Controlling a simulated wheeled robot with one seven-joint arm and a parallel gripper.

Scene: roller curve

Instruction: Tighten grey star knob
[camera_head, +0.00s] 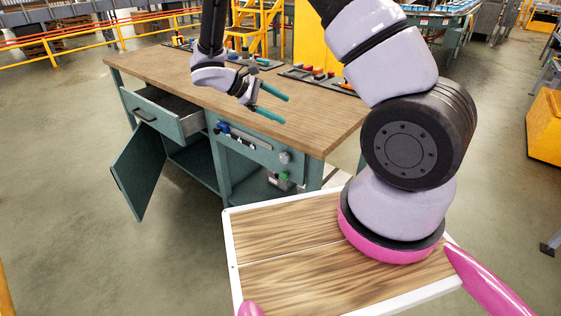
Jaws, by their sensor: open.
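My gripper (286,110) is open and empty, with its two teal fingers apart. It is above the wooden top of the workbench (190,87), near the front edge, pointing right. A small round grey knob (284,157) is on the right part of the bench's teal front panel, below and apart from my gripper. It looks like the grey star knob, but its star shape is too small to make out.
A blue part (223,127) and a light bar (245,137) are on the same panel. A green-and-grey device (283,180) is below the knob. The drawer (165,115) and cabinet door (139,170) stand open at left. Coloured parts (322,74) lie along the bench's back.

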